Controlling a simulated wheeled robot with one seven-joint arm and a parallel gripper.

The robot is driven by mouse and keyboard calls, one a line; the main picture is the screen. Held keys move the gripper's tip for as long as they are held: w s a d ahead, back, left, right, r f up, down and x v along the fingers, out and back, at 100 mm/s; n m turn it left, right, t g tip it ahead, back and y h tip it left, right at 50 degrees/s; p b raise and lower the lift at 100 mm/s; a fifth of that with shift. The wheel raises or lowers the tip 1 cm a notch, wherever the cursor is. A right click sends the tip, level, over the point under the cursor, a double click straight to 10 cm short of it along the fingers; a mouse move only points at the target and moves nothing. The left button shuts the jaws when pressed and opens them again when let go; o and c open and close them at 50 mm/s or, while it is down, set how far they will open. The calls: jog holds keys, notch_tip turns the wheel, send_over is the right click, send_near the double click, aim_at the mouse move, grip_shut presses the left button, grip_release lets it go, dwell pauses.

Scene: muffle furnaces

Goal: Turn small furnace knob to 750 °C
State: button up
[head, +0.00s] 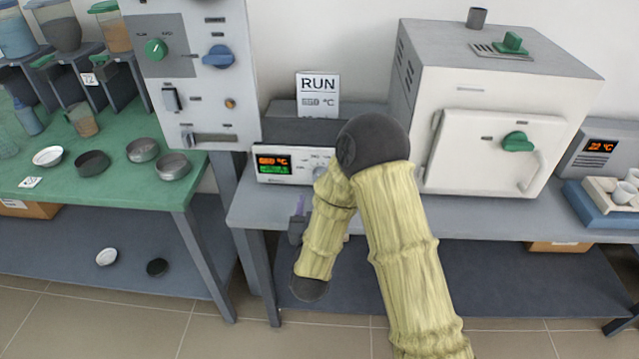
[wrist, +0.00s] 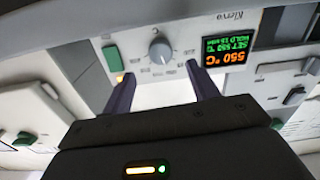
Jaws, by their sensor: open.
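The control panel (head: 285,170) sits on the grey bench, partly behind my arm, with an orange and green display (head: 272,163). In the wrist view its round grey knob (wrist: 160,50) shows between my two purple fingers. The wrist display (wrist: 228,52) appears to read 550 °C in orange, with a green set line and a hold line above it. My gripper (wrist: 158,72) is open, one finger on each side of the knob, with a gap on both sides. It also shows low in front of the panel in the head view (head: 301,207). The knob's pointer angle is too small to read.
A RUN card (head: 318,92) stands behind the panel; its temperature line is blurred. A white furnace (head: 490,150) with a green door knob stands to the right. A tall grey cabinet (head: 195,80) is at left. A green button (wrist: 111,58) sits beside one finger.

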jog(key=w, duration=0.7)
jog(key=shift+w+d, duration=0.1)
jog(key=shift+w, duration=0.2)
jog(key=shift+d, duration=0.1)
jog(key=shift+c, duration=0.9)
jog(key=shift+s, duration=0.1)
jog(key=c, duration=0.8)
jog(key=shift+f+m, duration=0.1)
jog(key=shift+m, duration=0.2)
jog(key=shift+f+m+b, duration=0.1)
jog(key=shift+m+b, duration=1)
jog(key=shift+b, duration=0.05)
jog(key=shift+m+b, duration=1.1)
jog(key=shift+m, duration=0.4)
